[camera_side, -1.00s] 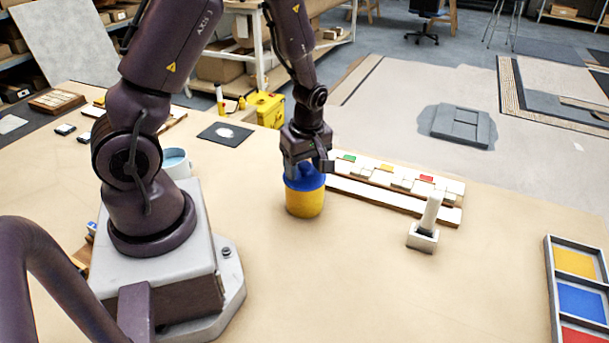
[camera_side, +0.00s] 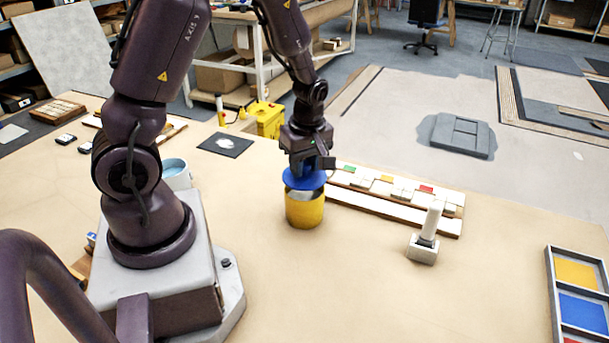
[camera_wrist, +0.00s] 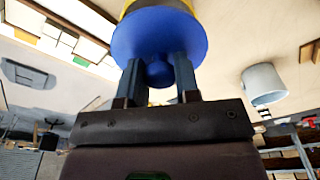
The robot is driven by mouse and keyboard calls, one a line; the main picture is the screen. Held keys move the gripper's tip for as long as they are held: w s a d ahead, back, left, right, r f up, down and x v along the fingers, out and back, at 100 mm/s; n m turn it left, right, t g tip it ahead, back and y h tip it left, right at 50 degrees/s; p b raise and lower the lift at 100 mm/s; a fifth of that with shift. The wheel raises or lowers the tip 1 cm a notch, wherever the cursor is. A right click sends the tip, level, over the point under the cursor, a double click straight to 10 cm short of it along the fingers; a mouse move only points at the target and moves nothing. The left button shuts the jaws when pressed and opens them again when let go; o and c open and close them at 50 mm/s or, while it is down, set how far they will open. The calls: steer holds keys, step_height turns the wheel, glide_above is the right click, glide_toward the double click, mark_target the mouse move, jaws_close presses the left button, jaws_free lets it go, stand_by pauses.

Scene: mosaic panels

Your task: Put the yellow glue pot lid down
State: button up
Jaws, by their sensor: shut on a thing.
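The yellow glue pot (camera_side: 305,212) stands upright on the table in the side view. A strip of its yellow wall also shows at the top of the wrist view (camera_wrist: 127,6). Its lid (camera_side: 304,181) is a blue disc, held just above the pot, with a pale gap or content visible under its rim. In the wrist view the lid (camera_wrist: 150,35) has a round blue knob between my fingers. My gripper (camera_wrist: 160,80) is shut on that knob. It points down over the pot in the side view (camera_side: 308,165).
A dark square mat (camera_side: 213,147) with a white patch lies behind left of the pot. A pale mug (camera_side: 176,174) stands left. A tile board (camera_side: 400,205) lies right, with a white-handled stamp-like tool (camera_side: 425,248) in front. A colour tray (camera_side: 552,290) is far right. The front table is clear.

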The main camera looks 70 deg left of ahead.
mark_target(305, 162)
step_height(305, 162, up, 5)
steer(key=shift+r, duration=0.2)
steer(key=shift+w+d+r+m, duration=0.3)
steer(key=shift+d+r, duration=0.35)
steer(key=shift+d, duration=0.1)
steer(key=s+d+f, duration=0.4)
steer(key=s+d, duration=0.1)
steer(key=d, duration=0.5)
steer(key=w+f, duration=0.3)
steer(key=w, duration=0.1)
steer(key=w+a+f, duration=0.1)
steer(key=w+f, duration=0.2)
steer(key=w, duration=0.2)
steer(key=w+f, duration=0.4)
steer(key=w, duration=0.1)
steer(key=shift+a, duration=0.3)
steer(key=shift+w+f, duration=0.15)
steer(key=shift+f, duration=1.6)
